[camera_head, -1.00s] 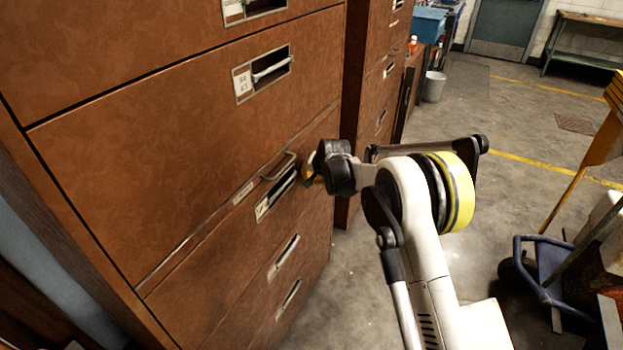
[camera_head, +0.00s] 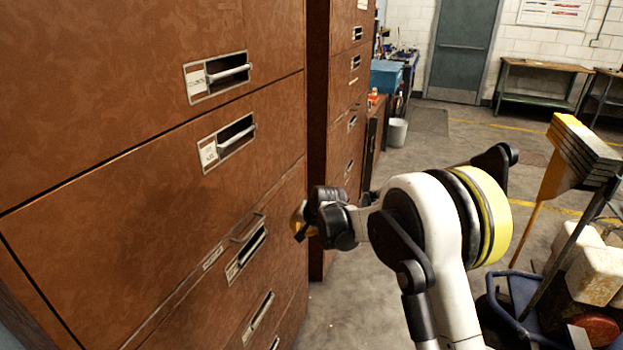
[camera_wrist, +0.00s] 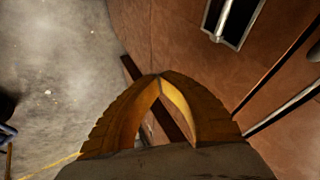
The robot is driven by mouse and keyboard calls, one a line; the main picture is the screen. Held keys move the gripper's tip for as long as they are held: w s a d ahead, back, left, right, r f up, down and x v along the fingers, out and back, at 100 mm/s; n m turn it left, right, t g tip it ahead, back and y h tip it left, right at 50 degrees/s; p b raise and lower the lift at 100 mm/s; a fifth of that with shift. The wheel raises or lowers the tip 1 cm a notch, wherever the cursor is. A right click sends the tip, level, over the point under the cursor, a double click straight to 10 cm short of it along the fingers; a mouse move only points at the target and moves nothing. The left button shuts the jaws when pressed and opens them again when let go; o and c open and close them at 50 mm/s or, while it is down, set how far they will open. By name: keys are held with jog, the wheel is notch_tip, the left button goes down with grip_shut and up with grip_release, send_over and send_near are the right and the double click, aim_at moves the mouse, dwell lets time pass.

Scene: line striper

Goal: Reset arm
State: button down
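My gripper (camera_head: 299,221) is at the end of my white arm, beside the front of the large brown drawer cabinet (camera_head: 110,215) in the head view. It is to the right of a thin handle (camera_head: 247,228) on a lower drawer, with a gap between them in the picture. In the wrist view, the two orange-yellow fingers of my gripper (camera_wrist: 160,76) meet at their tips. Nothing is seen held between them. The cabinet front (camera_wrist: 180,45) lies beyond the fingers on the right.
A second brown cabinet (camera_head: 318,130) stands behind the first. Grey floor (camera_head: 355,300) is open between the cabinets and my arm. At right are a blue-framed cart (camera_head: 510,325), white containers (camera_head: 597,275) and a yellow stand (camera_head: 565,165). A bin (camera_head: 397,132) and green door (camera_head: 465,45) are farther back.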

jog(key=s+d+r+n+h, duration=0.1)
jog(key=s+d+r+h, duration=0.1)
jog(key=s+d+r, duration=1.55)
jog(key=s+d+h, duration=0.1)
jog(key=s+d, duration=0.4)
jog(key=s, duration=0.7)
jog(key=s+d+f+n+t+h, duration=0.1)
jog(key=s+d, duration=0.4)
jog(key=s, duration=0.6)
jog(key=shift+s+d+f, duration=0.2)
jog(key=shift+s, duration=0.2)
